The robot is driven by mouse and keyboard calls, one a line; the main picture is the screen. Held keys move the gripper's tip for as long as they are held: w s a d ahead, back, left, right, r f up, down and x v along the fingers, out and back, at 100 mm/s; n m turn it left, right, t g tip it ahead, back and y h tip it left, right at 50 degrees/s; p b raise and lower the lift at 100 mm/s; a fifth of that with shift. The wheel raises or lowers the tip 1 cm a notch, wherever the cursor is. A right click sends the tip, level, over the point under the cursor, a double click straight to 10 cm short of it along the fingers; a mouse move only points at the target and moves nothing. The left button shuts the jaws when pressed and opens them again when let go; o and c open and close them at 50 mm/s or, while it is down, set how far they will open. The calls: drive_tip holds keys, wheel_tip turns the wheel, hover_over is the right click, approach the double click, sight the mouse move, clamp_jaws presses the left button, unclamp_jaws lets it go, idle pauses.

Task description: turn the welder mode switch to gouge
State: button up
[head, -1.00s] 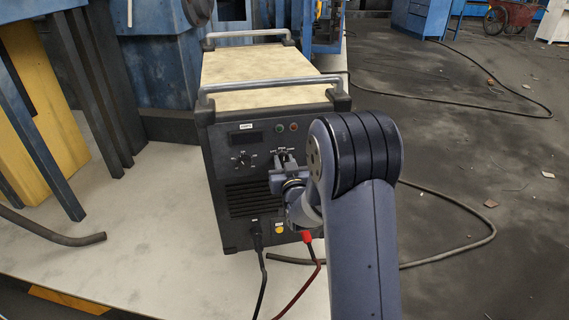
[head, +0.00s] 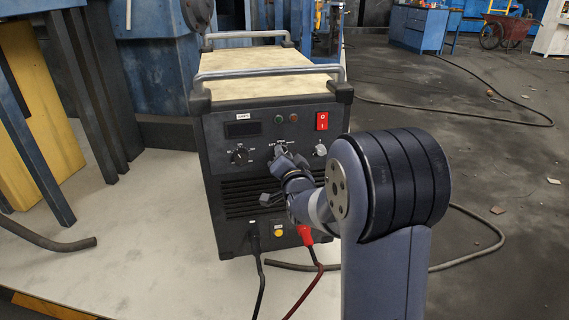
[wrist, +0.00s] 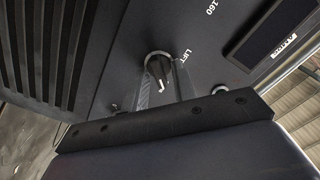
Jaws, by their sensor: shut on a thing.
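The welder (head: 215,190) is a dark box with a front panel. Its mode switch (wrist: 158,66) is a small black knob in the wrist view, with a white pointer line toward the bottom of that picture. The word LIFT is printed just right of it there; I cannot read a gouge label. My gripper (head: 282,152) is at the middle knob of the panel in the head view and hides most of it. In the wrist view its grey fingers (wrist: 161,88) are shut on the knob, one on each side.
A second knob (head: 240,157) sits left of my gripper, another knob (head: 320,150) and a red rocker switch (head: 322,121) sit right. Red and black cables (head: 317,275) hang from the front. Metal handles (head: 265,72) cross the top.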

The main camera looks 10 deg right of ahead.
drive_tip(key=shift+m+b, duration=0.35)
drive_tip(key=shift+m, duration=0.25)
drive_tip(key=o, duration=0.6)
drive_tip(key=shift+o, duration=0.2)
drive_tip(key=s+p, duration=0.1)
drive_tip(key=s, duration=1)
drive_tip(key=shift+p, duration=0.4)
drive_tip(key=shift+w, duration=0.15)
